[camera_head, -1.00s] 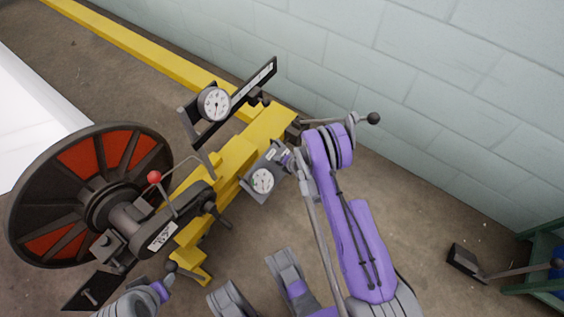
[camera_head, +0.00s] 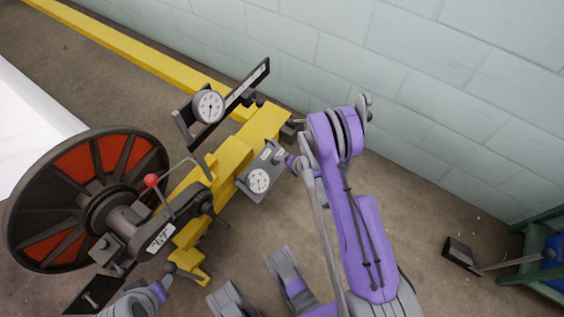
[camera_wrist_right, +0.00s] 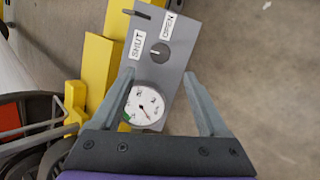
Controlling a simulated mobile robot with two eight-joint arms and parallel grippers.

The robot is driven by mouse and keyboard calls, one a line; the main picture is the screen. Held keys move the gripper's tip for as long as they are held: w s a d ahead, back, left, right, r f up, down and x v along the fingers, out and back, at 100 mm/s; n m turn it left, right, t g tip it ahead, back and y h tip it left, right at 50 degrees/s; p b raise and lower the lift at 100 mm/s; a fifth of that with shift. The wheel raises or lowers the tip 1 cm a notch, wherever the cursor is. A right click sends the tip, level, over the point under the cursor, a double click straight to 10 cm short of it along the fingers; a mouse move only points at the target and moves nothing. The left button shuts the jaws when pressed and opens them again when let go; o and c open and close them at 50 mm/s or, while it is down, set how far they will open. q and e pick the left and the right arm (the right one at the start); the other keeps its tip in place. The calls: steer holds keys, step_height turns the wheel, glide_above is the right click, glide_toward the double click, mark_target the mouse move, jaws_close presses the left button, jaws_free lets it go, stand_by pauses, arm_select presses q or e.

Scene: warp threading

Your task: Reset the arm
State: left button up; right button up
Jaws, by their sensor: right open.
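My right arm (camera_head: 349,215) is purple and grey and rises from the lower right in the head view. Its gripper (camera_head: 291,161) is beside the grey gauge panel (camera_head: 252,188), mostly hidden by the arm. In the right wrist view the gripper (camera_wrist_right: 161,85) is open, with its two fingers apart. The panel (camera_wrist_right: 177,61) shows beyond and between them, with SHUT and OPEN labels and a round dial (camera_wrist_right: 145,106). Nothing is visibly held, and I cannot tell whether a finger touches the panel. A grey and purple arm part shows at the lower left; no left fingers are discernible.
A yellow machine frame (camera_head: 228,158) carries another dial (camera_head: 208,106) and a red-knobbed lever (camera_head: 152,181). A large black and red wheel (camera_head: 65,212) stands left. A block wall (camera_head: 430,70) runs behind. A pedal-like lever (camera_head: 462,257) and green frame (camera_head: 540,232) stand right, with bare floor between.

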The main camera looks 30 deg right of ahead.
arm_select(q)
steer(key=shift+w+f, duration=0.1)
steer(key=shift+f, duration=0.3)
arm_select(e)
steer(key=shift+s+r, duration=0.35)
steer(key=shift+r, duration=0.05)
